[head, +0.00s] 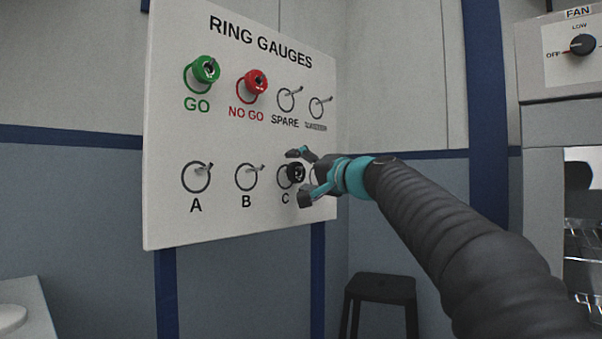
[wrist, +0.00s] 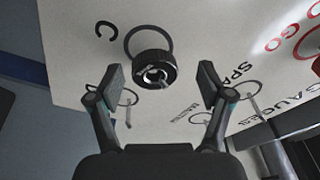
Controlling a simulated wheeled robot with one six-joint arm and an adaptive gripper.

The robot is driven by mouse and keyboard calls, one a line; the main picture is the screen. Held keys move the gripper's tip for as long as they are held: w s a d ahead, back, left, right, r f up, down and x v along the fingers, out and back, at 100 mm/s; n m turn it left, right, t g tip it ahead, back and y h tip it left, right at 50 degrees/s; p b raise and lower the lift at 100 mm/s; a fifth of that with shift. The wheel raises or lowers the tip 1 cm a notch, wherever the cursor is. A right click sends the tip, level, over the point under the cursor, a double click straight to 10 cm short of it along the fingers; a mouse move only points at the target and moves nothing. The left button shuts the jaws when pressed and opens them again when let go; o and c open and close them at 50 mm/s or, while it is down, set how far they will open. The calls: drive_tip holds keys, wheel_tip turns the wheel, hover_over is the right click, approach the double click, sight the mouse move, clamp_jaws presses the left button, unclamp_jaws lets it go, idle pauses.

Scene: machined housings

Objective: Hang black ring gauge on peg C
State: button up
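The black ring gauge (head: 296,173) is at peg C on the white board, in front of the printed circle above the letter C. In the wrist view the black ring gauge (wrist: 153,67) has the metal peg (wrist: 163,84) showing through its hole, so it appears to hang on the peg. My gripper (head: 303,177) is open around the ring. In the wrist view the fingers of my gripper (wrist: 162,82) stand apart, with a gap on each side of the ring and no visible contact.
The board (head: 240,222) also holds a green ring gauge (head: 203,71) at GO and a red one (head: 254,84) at NO GO. Peg A (head: 206,168), peg B (head: 257,169) and the SPARE peg (head: 295,92) are bare. A dark stool (head: 381,287) stands below right.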

drive_tip(key=v, duration=1.2)
drive_tip(key=s+d+f+g+h, duration=0.2)
drive_tip(key=s+f+h, duration=0.15)
drive_tip(key=f, duration=0.95)
drive_tip(key=s+d+f+g+h, duration=0.2)
drive_tip(key=s+f+g+h, duration=0.15)
drive_tip(key=f, duration=0.95)
drive_tip(key=s+d+f+n+g+h+p, duration=0.1)
drive_tip(key=s+d+f+h, duration=0.2)
drive_tip(key=s+f, duration=0.5)
drive_tip(key=s+d+f+n+g+h+p, duration=0.1)
drive_tip(key=s+d+f, duration=0.5)
drive_tip(key=s, duration=0.9)
drive_tip(key=shift+f+n+h+p, duration=0.6)
drive_tip(key=shift+f+h, duration=0.5)
drive_tip(key=shift+f, duration=0.2)
